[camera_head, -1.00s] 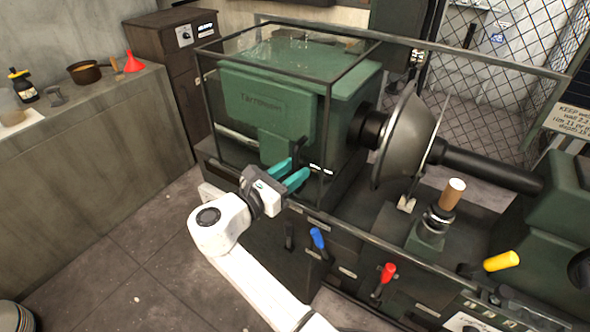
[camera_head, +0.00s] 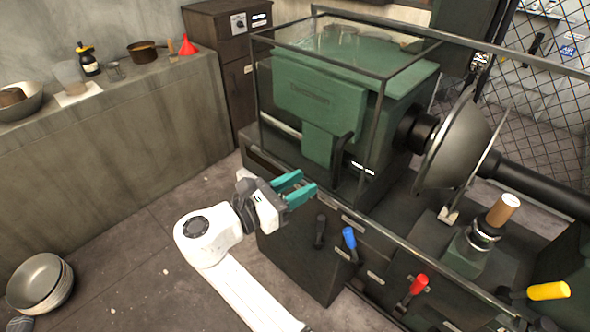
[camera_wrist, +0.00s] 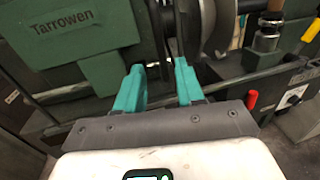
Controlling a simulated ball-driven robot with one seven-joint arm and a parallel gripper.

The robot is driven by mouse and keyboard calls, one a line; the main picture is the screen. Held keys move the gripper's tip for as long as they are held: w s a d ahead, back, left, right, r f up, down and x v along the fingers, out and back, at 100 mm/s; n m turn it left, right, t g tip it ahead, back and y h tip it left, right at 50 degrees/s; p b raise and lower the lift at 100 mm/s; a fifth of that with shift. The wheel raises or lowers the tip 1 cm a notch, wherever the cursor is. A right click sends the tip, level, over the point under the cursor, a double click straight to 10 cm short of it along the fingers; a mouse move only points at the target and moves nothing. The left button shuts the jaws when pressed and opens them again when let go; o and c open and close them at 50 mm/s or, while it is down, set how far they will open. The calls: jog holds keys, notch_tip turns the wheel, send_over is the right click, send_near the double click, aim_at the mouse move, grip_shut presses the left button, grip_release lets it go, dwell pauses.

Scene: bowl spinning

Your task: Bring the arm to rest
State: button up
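My gripper (camera_head: 303,187) has teal fingers and is at the end of my white arm, in front of the green lathe's lower left corner. In the wrist view the two fingers (camera_wrist: 159,75) stand apart with nothing between them. The gripper is open and empty, clear of the lathe body as far as I can tell. The arm is bent and reaches up from the bottom of the head view.
The green lathe (camera_head: 330,100) holds a grey metal bowl (camera_head: 455,145). Blue (camera_head: 349,238), red (camera_head: 418,284) and yellow (camera_head: 548,291) levers stick out in front. Stacked bowls (camera_head: 38,282) stand on the floor at left. A counter (camera_head: 120,130) runs along the wall. Floor is open between.

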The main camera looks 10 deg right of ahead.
jog(key=s+d+f+m+g+y, duration=0.75)
jog(key=s+d+f+m, duration=0.45)
jog(key=s+d+f, duration=0.7)
jog(key=s+f+m+y, duration=0.2)
jog(key=s+m+y, duration=0.6)
jog(key=s, duration=0.8)
jog(key=m, duration=0.3)
jog(key=shift+s+d+f+m, duration=0.15)
jog(key=shift+s+f+m, duration=0.2)
jog(key=shift+m, duration=0.05)
